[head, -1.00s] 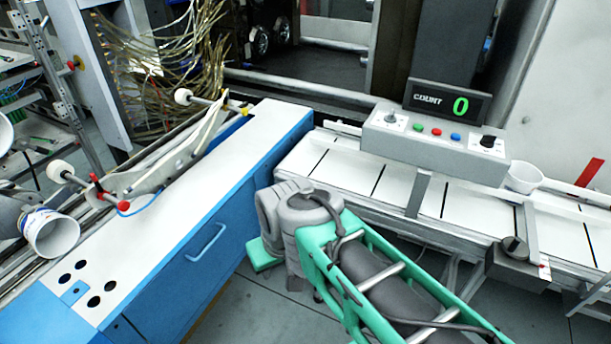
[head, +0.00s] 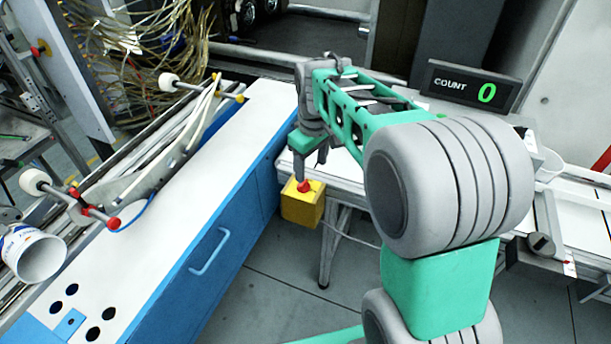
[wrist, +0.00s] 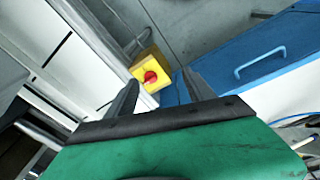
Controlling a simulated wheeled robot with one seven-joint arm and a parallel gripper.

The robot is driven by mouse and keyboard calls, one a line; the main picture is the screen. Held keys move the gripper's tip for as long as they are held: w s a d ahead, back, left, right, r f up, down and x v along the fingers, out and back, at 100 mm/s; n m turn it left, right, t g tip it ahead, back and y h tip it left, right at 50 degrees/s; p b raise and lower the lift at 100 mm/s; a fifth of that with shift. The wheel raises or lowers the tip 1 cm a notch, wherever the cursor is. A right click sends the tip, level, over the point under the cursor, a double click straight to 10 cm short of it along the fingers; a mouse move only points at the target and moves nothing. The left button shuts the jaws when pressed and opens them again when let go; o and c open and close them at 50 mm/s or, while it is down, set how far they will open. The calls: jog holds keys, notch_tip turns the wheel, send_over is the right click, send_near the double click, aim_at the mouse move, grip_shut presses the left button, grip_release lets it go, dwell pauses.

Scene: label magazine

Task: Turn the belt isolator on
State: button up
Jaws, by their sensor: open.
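The belt isolator is a yellow box (head: 302,207) with a red rotary knob (head: 304,186) on its top face, beside the near end of the belt. In the wrist view the yellow box (wrist: 146,58) and red knob (wrist: 150,76) show between my fingers. I cannot tell the knob's setting for sure. My gripper (head: 311,164) is open and empty, pointing down just above the knob, apparently apart from it. In the wrist view my gripper (wrist: 160,80) has one finger on each side of the knob in the picture.
The blue cabinet (head: 228,222) with a white top stands close to the left of the isolator. The white belt (head: 345,168) runs behind it to the right, partly hidden by my arm. A counter display (head: 466,88) reads 0. Open floor (head: 275,290) lies below.

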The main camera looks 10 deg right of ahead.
aim_at(303, 185)
jog(key=w+f+n, duration=0.1)
jog(key=w+f, duration=0.1)
jog(key=w, duration=0.1)
jog(key=w+f+n+g, duration=0.1)
jog(key=w+f, duration=0.2)
jog(key=w, duration=0.1)
jog(key=w+f+n, duration=0.2)
jog(key=w+f, duration=0.1)
jog(key=shift+w+d, duration=0.15)
notch_tip(303, 185, down, 8)
jog(key=shift+r+p, duration=0.1)
jog(key=shift+p, duration=0.65)
jog(key=shift+c, duration=0.3)
grip_shut()
